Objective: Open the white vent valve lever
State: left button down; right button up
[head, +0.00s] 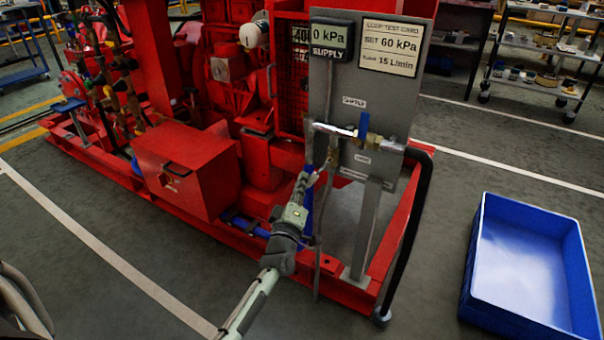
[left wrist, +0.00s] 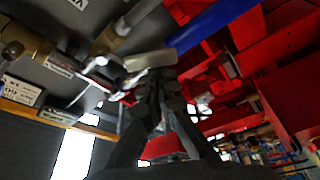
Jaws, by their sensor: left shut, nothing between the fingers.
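The grey test panel (head: 393,110) stands at the front of the red pumpset. The white vent valve lever (left wrist: 150,60) shows in the left wrist view as a pale flat bar just beyond my fingertips; I cannot tell whether it touches them. In the head view the lever is too small to make out clearly. My left gripper (head: 306,180) is at the panel's lower left edge, by the small vent fittings. Its fingers (left wrist: 155,85) are closed together and empty. My right gripper is not in view.
A blue-handled supply valve (head: 363,125) sits on the pipe across the panel. The gauge (head: 330,40) reads 0 kPa; the card (head: 390,45) reads SET 60 kPa. A black hose (head: 415,220) hangs at the right. A blue tray (head: 520,265) lies on the floor.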

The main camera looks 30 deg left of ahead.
pick_arm(q)
jog(key=shift+d+f+n+g+p, duration=0.35)
jog(key=shift+d+n+p, duration=0.25)
jog(key=shift+n, duration=0.45)
jog(key=shift+d+f+n+g+p, duration=0.2)
jog(key=shift+d+n+g+p, duration=0.3)
jog(key=shift+n, duration=0.5)
jog(key=shift+d+f+n+g+p, duration=0.3)
jog(key=shift+d+n+p, duration=0.3)
jog(key=shift+n, duration=0.45)
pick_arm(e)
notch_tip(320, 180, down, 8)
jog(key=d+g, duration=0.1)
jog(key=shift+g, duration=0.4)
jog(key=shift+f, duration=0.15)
pick_arm(q)
jog(key=shift+a, duration=0.2)
